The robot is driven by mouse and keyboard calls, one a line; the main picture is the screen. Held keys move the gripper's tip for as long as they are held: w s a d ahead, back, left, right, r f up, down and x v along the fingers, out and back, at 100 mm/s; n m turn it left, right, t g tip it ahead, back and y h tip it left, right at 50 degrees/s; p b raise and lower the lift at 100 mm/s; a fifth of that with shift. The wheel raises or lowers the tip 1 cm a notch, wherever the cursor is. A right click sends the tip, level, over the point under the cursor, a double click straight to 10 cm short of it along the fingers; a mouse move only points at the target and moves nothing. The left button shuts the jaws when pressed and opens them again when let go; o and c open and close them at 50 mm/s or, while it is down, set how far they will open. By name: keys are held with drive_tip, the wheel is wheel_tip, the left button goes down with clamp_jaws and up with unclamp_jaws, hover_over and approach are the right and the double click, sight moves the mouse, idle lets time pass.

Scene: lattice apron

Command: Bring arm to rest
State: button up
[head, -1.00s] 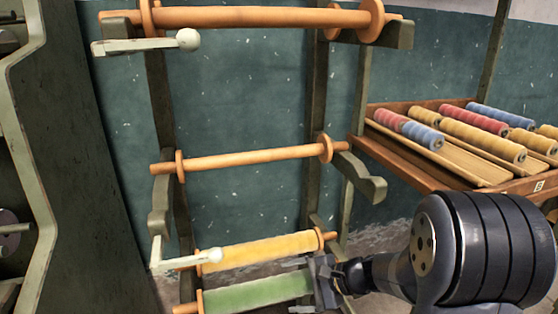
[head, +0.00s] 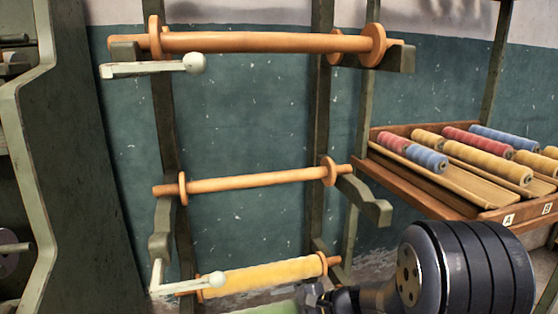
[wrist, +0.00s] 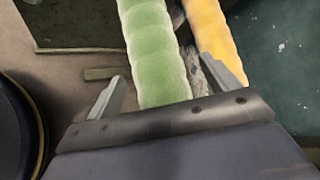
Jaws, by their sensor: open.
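My gripper (wrist: 160,68) is open, with its two fingers spread on either side of a green roll (wrist: 152,50) in the wrist view. I cannot tell if either finger touches it. A yellow roll (wrist: 206,30) lies just right of the green one there. In the head view my gripper (head: 313,296) is at the bottom edge, partly cut off, beside the right end of the green roll (head: 268,309). The yellow roll (head: 265,275) sits just above it on the rack, on an orange rod. My dark arm fills the lower right.
Bare orange rods, a middle one (head: 255,181) and a top one (head: 260,43), span the rack above. White crank handles (head: 150,68) stick out at left. A wooden shelf (head: 480,207) with several coloured spools stands at right. A grey-green frame (head: 70,170) stands at left.

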drive_tip(key=p+v, duration=0.3)
drive_tip(key=v, duration=0.8)
drive_tip(key=b+x, duration=0.3)
drive_tip(key=x, duration=0.8)
drive_tip(key=shift+s+f, duration=0.1)
drive_tip(key=shift+f, duration=0.05)
wheel_tip(320, 180, up, 4)
drive_tip(key=p, duration=0.4)
drive_tip(key=shift+r+p, duration=0.2)
drive_tip(key=shift+p, duration=0.1)
wheel_tip(320, 180, up, 4)
drive_tip(key=p, duration=0.3)
drive_tip(key=shift+f, duration=0.1)
